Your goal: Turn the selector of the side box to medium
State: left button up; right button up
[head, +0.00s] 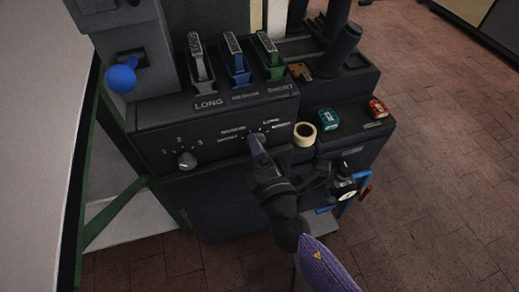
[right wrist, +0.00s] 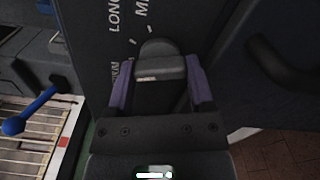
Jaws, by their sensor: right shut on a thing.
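The side box (head: 215,118) is a dark housing with printed dials on its front face. The selector (right wrist: 160,64) is a dark rounded knob with a small pale mark. My right gripper (head: 256,142) has its purple fingers at the right-hand dial; the wrist view shows those fingers (right wrist: 160,85) on both sides of the knob, shut on it. Labels around this dial are small in the head view; part of "LONG" shows in the wrist view. I cannot tell which label the selector points to. My left gripper is not in view.
A second knob (head: 187,160) with numbers 1 to 3 sits left on the same face. Black, blue (head: 236,62) and green (head: 270,58) holders stand on top. A tape roll (head: 304,134) is right of the dial. A blue ball lever (head: 121,78) projects at left.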

dwell(0.4)
jog(key=o, duration=1.2)
jog(key=shift+o, duration=0.2)
jog(key=b+v, duration=0.1)
jog(key=v, duration=0.9)
